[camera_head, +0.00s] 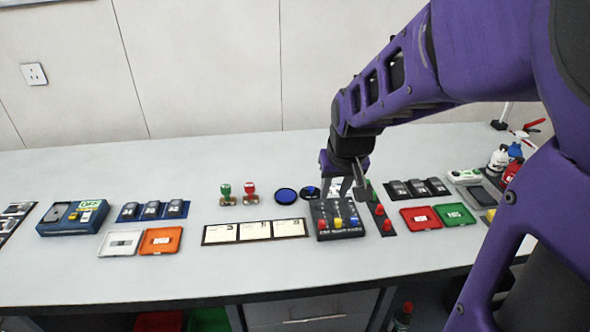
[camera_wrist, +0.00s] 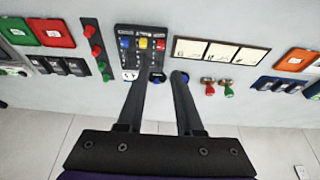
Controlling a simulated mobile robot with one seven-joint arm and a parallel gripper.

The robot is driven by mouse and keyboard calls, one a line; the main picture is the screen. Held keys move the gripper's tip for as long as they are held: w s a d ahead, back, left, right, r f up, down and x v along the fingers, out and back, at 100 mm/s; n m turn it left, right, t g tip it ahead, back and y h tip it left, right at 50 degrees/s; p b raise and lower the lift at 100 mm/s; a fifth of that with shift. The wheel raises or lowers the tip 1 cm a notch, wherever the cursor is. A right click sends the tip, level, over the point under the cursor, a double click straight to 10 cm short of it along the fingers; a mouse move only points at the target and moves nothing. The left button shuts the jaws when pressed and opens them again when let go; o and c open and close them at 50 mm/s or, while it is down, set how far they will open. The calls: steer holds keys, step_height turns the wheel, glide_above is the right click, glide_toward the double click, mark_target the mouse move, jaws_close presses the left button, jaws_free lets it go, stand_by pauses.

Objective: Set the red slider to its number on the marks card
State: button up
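The slider box (camera_head: 326,212) is a dark panel with a red slider (camera_head: 322,224) at left, a yellow one in the middle and a blue one at right. In the wrist view the order is reversed, with the red slider (camera_wrist: 160,45) at right. A card strip (camera_head: 255,231) with three white panels, likely the marks card, lies left of the box; it also shows in the wrist view (camera_wrist: 220,50). Its small print is not clearly legible. My gripper (camera_head: 342,192) is open and empty, above the box's back edge; its fingers (camera_wrist: 162,78) are apart, clear of the sliders.
Green and red stamps (camera_head: 237,195) and a blue round pad (camera_head: 286,196) are behind the card. Trays (camera_head: 161,240) lie left; red and green trays (camera_head: 421,217) lie right. The front table strip is clear.

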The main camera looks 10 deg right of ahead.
mark_target(322, 221)
steer(key=b+x, duration=0.2)
steer(key=x, duration=0.6)
steer(key=b+x, duration=0.2)
steer(key=x, duration=0.7)
steer(key=shift+w+b, duration=0.25)
steer(key=shift+b, duration=0.1)
jaws_close()
stand_by(0.6)
